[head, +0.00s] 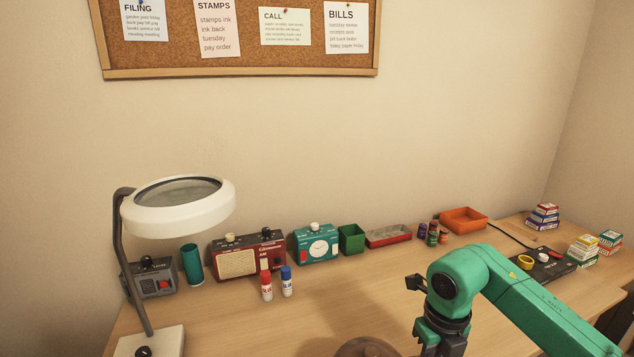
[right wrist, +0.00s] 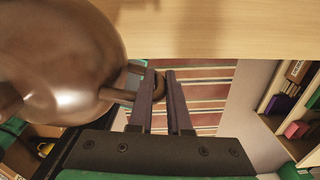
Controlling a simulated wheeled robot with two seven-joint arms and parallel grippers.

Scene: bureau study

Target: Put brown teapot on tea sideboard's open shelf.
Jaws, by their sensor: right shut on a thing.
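The brown teapot (right wrist: 60,60) fills the upper left of the right wrist view, with its handle (right wrist: 118,95) reaching to my right gripper (right wrist: 160,76). The gripper is shut on that handle. In the head view only the top of the brown teapot (head: 366,347) shows at the bottom edge, left of my right gripper (head: 441,340), whose fingertips are out of frame. The rest of the teapot is cut off. My left gripper is not in view. I cannot identify the tea sideboard's open shelf in either view.
The desk (head: 230,325) carries a magnifier lamp (head: 150,215), a red radio (head: 248,258), a teal timer (head: 316,245), glue bottles and trays along the wall. Shelves with colourful items (right wrist: 285,105) stand at right in the wrist view, beyond a striped rug (right wrist: 205,95).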

